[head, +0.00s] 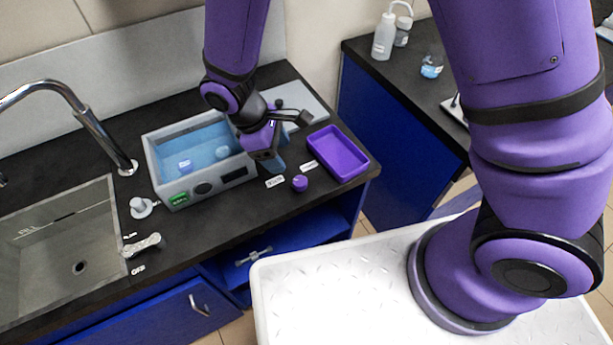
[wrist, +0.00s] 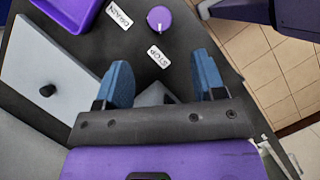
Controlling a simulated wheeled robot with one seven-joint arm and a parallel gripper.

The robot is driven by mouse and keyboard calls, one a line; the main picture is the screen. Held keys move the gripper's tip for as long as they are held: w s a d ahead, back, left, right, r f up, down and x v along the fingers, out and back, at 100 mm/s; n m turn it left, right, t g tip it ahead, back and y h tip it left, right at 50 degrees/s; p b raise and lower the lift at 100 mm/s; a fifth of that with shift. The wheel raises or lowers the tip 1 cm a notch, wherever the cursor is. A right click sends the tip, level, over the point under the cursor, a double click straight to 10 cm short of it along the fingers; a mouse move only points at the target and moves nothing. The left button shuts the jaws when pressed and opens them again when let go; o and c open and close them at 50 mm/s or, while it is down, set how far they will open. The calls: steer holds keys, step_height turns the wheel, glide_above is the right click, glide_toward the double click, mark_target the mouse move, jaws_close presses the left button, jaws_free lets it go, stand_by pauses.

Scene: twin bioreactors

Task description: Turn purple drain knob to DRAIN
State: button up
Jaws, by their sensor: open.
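The purple drain knob (head: 299,183) stands on the dark counter in front of the purple tray. In the wrist view the knob (wrist: 159,18) shows from above, beyond my fingertips, with a small white pointer mark on its top. A STOP label (wrist: 158,56) and a DRAIN label (wrist: 118,18) lie beside it; the mark seems to point nearer the STOP label. My gripper (wrist: 162,75) is open and empty, its two blue fingers apart. In the head view my gripper (head: 271,165) hangs between the water bath and the knob, not touching the knob.
A water bath (head: 160,165) with blue water stands left of my gripper. The purple tray (head: 338,152) lies right of it. A sink (head: 60,250), a tap (head: 95,130) and a grey lever (head: 143,245) are farther left. A grey plate (wrist: 55,75) with a black knob lies behind.

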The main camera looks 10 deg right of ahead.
mark_target(299, 180)
steer(key=x, duration=1)
steer(key=shift+d+f, duration=0.2)
steer(key=shift+f, duration=0.05)
steer(key=c, duration=0.9)
